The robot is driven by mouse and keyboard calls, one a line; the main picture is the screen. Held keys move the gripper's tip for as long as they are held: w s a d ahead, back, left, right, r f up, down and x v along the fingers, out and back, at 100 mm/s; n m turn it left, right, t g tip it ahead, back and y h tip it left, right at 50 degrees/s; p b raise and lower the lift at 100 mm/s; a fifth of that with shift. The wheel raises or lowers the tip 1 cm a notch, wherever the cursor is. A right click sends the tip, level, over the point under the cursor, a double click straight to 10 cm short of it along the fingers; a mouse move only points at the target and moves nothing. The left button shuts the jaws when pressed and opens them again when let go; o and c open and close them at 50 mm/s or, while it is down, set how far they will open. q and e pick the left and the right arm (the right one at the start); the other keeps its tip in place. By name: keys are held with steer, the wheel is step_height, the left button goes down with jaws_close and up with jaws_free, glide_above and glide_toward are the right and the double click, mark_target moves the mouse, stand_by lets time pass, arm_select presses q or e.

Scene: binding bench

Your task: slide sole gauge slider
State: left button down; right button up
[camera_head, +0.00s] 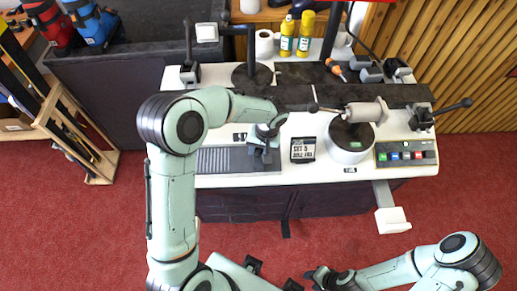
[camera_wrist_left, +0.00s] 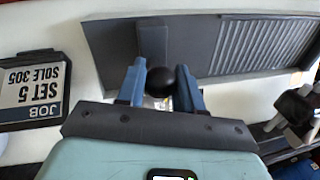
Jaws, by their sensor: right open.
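The sole gauge (camera_head: 222,161) is a grey ribbed plate at the front left of the bench top. In the left wrist view its ribbed face (camera_wrist_left: 255,48) runs off to the upper right. The slider (camera_wrist_left: 152,42) is a dark grey crossbar on the plate, with a round black knob (camera_wrist_left: 161,80). My left gripper (camera_head: 262,152) is over the right end of the gauge. Its blue fingers (camera_wrist_left: 161,88) stand on either side of the knob, which fills the gap between them. My right gripper (camera_head: 314,275) is open, low over the floor in front of the bench, away from the gauge.
A job card reading "SET 5 SOLE 305" (camera_head: 303,149) lies right of the gauge. Further right are a round white base (camera_head: 348,152) with a roller and a panel of coloured buttons (camera_head: 407,153). Yellow bottles (camera_head: 304,34) stand at the back. Red floor lies in front.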

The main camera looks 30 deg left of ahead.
arm_select(q)
steer(key=w+d, duration=0.2)
steer(key=d, duration=0.1)
steer(key=w+d, duration=0.1)
steer(key=shift+d, duration=0.4)
steer(key=shift+s+r, duration=0.1)
arm_select(e)
steer(key=shift+s+a, duration=0.1)
arm_select(q)
steer(key=c, duration=0.8)
jaws_free()
steer(key=shift+r, duration=0.4)
steer(key=r, duration=0.4)
steer(key=d+r, duration=0.1)
steer(key=r, duration=0.3)
steer(key=w+d+r+p, duration=0.1)
steer(key=r, duration=0.3)
steer(key=shift+d+r, duration=0.15)
steer(key=shift+d, duration=0.1)
arm_select(e)
steer(key=shift+w+r, duration=0.55)
steer(key=shift+r, duration=0.1)
